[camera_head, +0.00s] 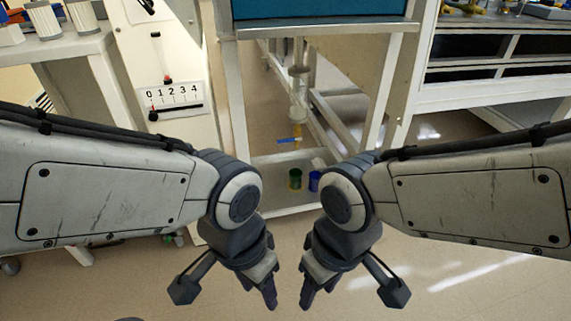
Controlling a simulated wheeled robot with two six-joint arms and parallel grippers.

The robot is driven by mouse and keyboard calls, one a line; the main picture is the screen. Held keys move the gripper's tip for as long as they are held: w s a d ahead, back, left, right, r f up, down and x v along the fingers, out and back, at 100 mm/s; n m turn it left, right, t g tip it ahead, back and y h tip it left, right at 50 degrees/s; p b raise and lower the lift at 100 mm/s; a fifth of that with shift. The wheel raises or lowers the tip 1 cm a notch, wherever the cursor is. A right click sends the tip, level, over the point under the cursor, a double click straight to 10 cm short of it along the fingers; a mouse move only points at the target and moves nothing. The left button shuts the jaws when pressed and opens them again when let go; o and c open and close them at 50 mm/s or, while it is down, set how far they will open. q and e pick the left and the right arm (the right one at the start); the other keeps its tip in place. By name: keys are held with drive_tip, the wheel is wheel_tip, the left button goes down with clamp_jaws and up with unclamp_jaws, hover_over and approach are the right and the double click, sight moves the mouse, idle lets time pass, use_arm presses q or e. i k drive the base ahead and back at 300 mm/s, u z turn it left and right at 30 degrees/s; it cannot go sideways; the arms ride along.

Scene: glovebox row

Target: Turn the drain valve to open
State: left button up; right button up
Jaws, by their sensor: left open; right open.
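A small blue lever handle (289,141), which looks like the drain valve's handle, lies about level across a yellowish vertical pipe (297,130) under the blue-fronted unit. A clear cylinder (298,84) sits above it on the same line. The valve body is too small to make out. My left gripper (259,291) is open and empty, pointing down over the floor in front of the unit. My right gripper (317,291) is open and empty beside it, to the right. Both are well apart from the lever.
A green cup (295,179) and a blue cup (315,181) stand on the low shelf below the pipe. Metal legs (235,105) frame the opening on both sides. A panel with a 0–4 scale (174,101) and sliders stands left. A bench (490,75) stands right.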

sight(299, 138)
drive_tip(key=u, duration=0.25)
drive_tip(key=k, duration=0.2)
drive_tip(key=z, duration=1.15)
drive_tip(key=i, duration=1.3)
drive_tip(key=u, duration=0.85)
